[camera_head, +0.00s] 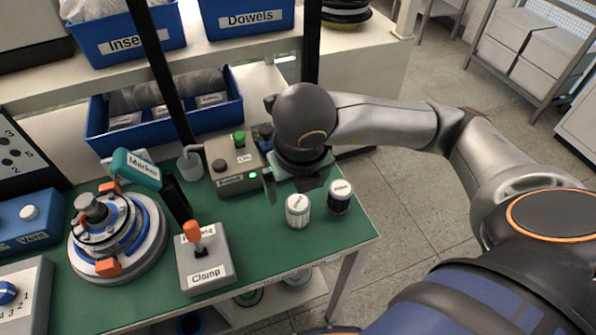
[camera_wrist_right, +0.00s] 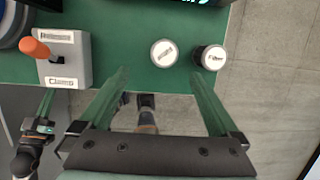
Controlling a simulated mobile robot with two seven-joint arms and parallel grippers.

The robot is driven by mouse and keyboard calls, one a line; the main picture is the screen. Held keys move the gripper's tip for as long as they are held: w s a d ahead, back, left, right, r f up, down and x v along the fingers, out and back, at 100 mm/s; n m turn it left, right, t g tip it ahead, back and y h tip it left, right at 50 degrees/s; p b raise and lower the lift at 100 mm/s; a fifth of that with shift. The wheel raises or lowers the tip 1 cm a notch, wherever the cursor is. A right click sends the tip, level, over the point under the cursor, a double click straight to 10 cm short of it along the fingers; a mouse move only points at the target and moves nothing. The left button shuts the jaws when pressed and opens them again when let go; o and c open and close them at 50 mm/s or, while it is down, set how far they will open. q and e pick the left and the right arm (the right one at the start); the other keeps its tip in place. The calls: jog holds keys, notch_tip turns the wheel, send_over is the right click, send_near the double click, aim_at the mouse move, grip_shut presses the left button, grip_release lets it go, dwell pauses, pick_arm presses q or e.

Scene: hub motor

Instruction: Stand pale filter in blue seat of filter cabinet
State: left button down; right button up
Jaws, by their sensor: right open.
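The pale filter (camera_head: 297,210) is a white ribbed cylinder standing upright on the green bench near its right front edge. In the right wrist view its round white top (camera_wrist_right: 164,53) shows just beyond my fingers. My right gripper (camera_head: 293,187) is open and empty, above the bench behind the pale filter. Its two green fingers (camera_wrist_right: 160,78) stand wide apart in the wrist view. The filter cabinet and its blue seat cannot be made out clearly; my right wrist hides part of the bench there. What looks like my left gripper (camera_wrist_right: 43,118) shows partly at the wrist view's left; its jaws are unclear.
A dark filter (camera_head: 340,197) stands close right of the pale one. A clamp box (camera_head: 207,272) with an orange lever is at front left. A grey button box (camera_head: 233,160) stands behind. The round hub motor (camera_head: 117,236) is at left. Bare green bench lies between clamp box and filters.

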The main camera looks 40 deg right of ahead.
aim_at(298, 205)
jog(key=f, duration=0.2)
jog(key=w+f+m+b, duration=0.1)
jog(key=f, duration=0.1)
jog(key=f+m, duration=0.1)
jog(key=f, duration=0.1)
jog(key=shift+w+d+b, duration=0.15)
jog(key=shift+d+b, duration=0.2)
jog(key=shift+b, duration=0.05)
jog(key=x, duration=0.5)
jog(key=shift+d+f+p, duration=0.15)
jog(key=shift+d+p, duration=0.2)
jog(key=shift+d, duration=0.05)
jog(key=shift+w+f, duration=0.1)
jog(key=shift+f, duration=0.35)
grip_shut()
jog(key=shift+r, duration=0.1)
